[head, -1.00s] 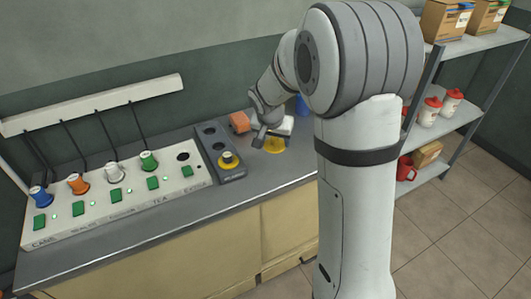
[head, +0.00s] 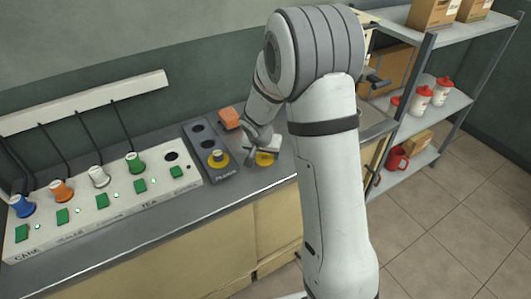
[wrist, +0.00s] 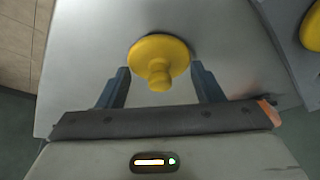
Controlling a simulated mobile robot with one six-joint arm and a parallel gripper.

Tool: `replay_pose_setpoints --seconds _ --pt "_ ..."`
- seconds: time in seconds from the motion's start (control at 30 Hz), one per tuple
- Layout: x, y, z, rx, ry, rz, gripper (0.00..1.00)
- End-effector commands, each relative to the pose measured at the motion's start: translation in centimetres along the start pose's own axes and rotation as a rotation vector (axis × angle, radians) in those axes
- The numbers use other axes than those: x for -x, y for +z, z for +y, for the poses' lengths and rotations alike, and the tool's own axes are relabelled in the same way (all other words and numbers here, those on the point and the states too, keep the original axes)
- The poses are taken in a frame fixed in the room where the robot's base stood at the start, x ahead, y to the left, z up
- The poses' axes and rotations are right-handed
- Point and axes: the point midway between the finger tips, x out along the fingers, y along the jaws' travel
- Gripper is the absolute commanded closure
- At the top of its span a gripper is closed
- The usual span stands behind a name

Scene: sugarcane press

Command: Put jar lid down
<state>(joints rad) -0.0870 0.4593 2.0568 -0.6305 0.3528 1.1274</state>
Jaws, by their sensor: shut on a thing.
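The jar lid is a round yellow disc with a knob; in the wrist view the yellow lid (wrist: 160,50) sits between the fingertips of my gripper (wrist: 160,70), knob towards the camera. My gripper is shut on it. In the head view the lid (head: 265,159) is low over the grey counter (head: 235,190), right of the dark holder (head: 222,175). I cannot tell whether the lid touches the counter. My gripper (head: 262,153) is above it and partly hides it.
The dark holder carries another yellow piece (head: 218,161). An orange block (head: 229,118) lies behind. A panel (head: 110,205) with coloured knobs and green buttons fills the left. A shelf (head: 440,108) with white-and-red jars stands right. Bare counter lies in front of the lid.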

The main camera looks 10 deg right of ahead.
Motion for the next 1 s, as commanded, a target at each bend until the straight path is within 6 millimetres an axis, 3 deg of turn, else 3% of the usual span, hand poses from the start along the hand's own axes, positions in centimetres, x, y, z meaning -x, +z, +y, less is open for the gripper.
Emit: replay_pose_setpoints --seconds 0.3,0.33,0.6,0.87,1.0 --pt "-0.3 0.1 -0.1 0.001 -0.001 0.001 0.61" --pt "-0.2 0.1 -0.1 0.001 -0.001 0.001 0.38" --pt "-0.1 0.1 -0.1 0.001 -0.001 0.0 0.18" --pt "0.1 0.0 -0.1 0.002 -0.001 0.0 0.18" --pt "1.4 -0.1 -0.2 0.0 -0.003 0.003 0.18"
